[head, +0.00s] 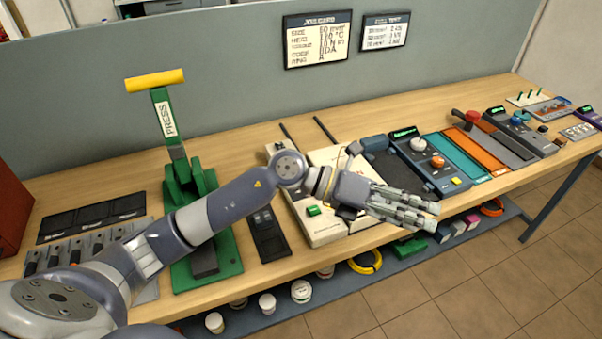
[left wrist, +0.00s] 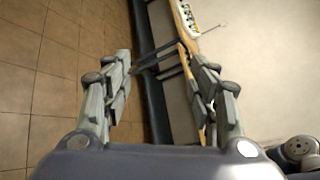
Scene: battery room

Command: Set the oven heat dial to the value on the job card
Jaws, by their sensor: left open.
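The job card (head: 318,40) hangs on the grey partition. Its small lines are blurred; a line near the top seems to give a heat in °C, but I cannot read the value surely. A dark blue unit with a green display (head: 404,133) has a white knob (head: 418,145) and an orange knob (head: 438,162). I cannot tell which is the oven heat dial. My left gripper (head: 430,215) is open and empty, in front of that unit near the bench's front edge, apart from the knobs. In the left wrist view, its fingers (left wrist: 163,78) stand apart with nothing between them.
A second card (head: 386,31) hangs beside the job card. Teal and orange trays (head: 482,149) and a red-knobbed device (head: 473,118) lie to the right. A lower shelf (head: 400,262) holds tubs and coils.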

